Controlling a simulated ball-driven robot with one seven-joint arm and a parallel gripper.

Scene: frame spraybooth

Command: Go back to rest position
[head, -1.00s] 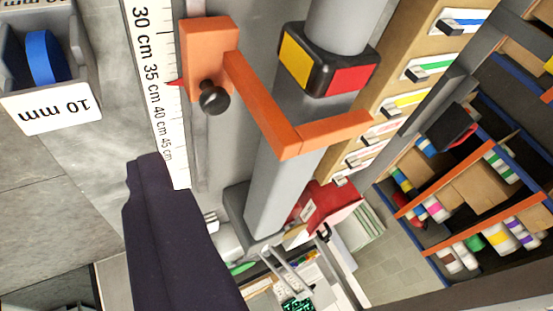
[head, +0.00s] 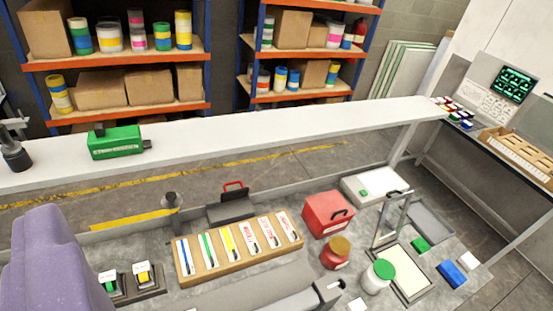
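No gripper fingers show clearly in the head view. A purple-grey rounded shape (head: 45,262) fills the lower left corner and looks like a part of my own arm. Whether my gripper is open or shut, and whether it holds anything, is out of sight. The view looks down over a workbench (head: 215,283) and a long white rail-like shelf (head: 300,125) behind it.
On the bench are a wooden marker tray (head: 205,272), a red box (head: 327,213), a red jar (head: 336,253) and a white jar with green lid (head: 377,277). A green device (head: 116,142) sits on the shelf. Stocked racks (head: 130,55) stand behind; floor lies between.

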